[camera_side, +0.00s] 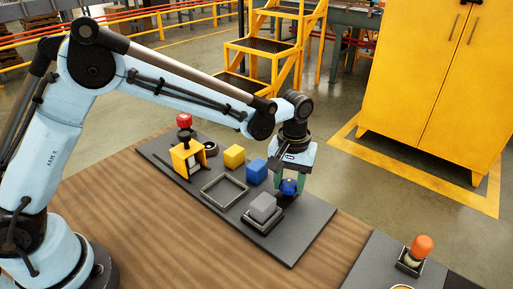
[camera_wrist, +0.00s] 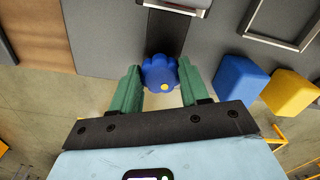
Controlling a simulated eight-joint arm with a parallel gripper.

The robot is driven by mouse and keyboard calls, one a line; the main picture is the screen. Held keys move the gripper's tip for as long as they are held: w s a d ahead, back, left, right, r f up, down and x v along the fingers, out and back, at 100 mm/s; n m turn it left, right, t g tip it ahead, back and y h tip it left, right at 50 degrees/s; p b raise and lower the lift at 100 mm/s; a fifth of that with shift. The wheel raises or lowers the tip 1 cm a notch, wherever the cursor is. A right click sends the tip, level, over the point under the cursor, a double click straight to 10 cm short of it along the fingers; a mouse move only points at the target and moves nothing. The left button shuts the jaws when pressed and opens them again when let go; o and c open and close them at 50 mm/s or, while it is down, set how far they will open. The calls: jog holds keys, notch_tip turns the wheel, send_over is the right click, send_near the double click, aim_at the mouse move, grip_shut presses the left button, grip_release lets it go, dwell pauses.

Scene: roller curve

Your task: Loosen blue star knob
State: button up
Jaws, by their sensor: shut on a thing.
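The blue star knob (camera_side: 288,186) stands near the back right edge of the dark board (camera_side: 300,245). In the wrist view the knob (camera_wrist: 159,73) has a lobed rim with a yellow dot near its lower edge. My gripper (camera_side: 290,180) points down over the knob. In the wrist view the green fingers of my gripper (camera_wrist: 160,80) stand one on each side of the knob and are shut on it. The knob's stem and base are hidden.
A blue block (camera_side: 256,172) and a yellow block (camera_side: 234,156) stand left of the knob. A grey block (camera_side: 263,206) sits in a holder in front. An empty square frame (camera_side: 223,190) and a yellow fixture with a red knob (camera_side: 187,155) lie farther left.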

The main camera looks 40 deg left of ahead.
aim_at(289, 184)
jog(key=shift+n, duration=0.6)
jog(key=o, duration=1.1)
jog(key=shift+c, duration=0.2)
notch_tip(289, 184, up, 12)
